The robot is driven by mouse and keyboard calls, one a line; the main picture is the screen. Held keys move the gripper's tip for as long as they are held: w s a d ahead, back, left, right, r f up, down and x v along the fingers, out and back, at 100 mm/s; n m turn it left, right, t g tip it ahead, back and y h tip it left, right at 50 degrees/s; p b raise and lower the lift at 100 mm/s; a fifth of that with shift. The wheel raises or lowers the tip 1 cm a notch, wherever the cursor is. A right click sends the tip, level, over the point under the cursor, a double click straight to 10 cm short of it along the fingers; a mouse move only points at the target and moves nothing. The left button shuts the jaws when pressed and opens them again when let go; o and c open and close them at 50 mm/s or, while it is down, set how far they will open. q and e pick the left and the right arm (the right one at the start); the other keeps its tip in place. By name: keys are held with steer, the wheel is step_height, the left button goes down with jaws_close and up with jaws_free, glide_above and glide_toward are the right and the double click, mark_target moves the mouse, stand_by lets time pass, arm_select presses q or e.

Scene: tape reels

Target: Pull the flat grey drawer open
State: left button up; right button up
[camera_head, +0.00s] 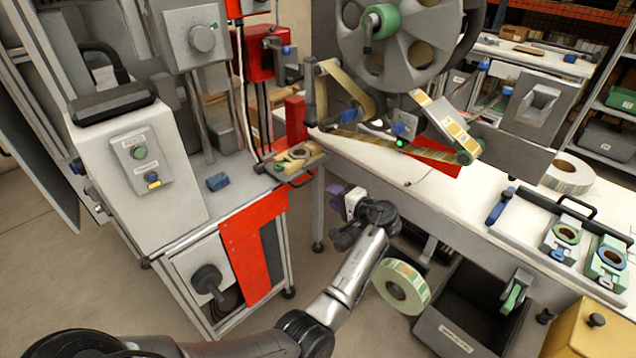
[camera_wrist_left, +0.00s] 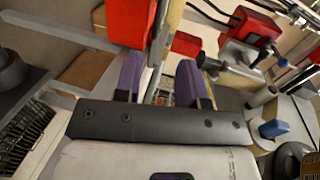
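I cannot clearly make out the drawer in that view. My right gripper is not in view.
A red panel (camera_head: 254,245) hangs on the left bench's front. A white worktable (camera_head: 400,165) with a large reel (camera_head: 405,35) stands at right. A green-and-cream tape roll (camera_head: 402,287) and a dark bin (camera_head: 470,305) are below it. Floor shows between the benches.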

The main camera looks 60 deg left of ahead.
mark_target(305, 183)
arm_select(q)
steer(key=shift+b+x, duration=2.4)
steer(key=shift+x, duration=4.55)
steer(key=c, duration=0.3)
jaws_close()
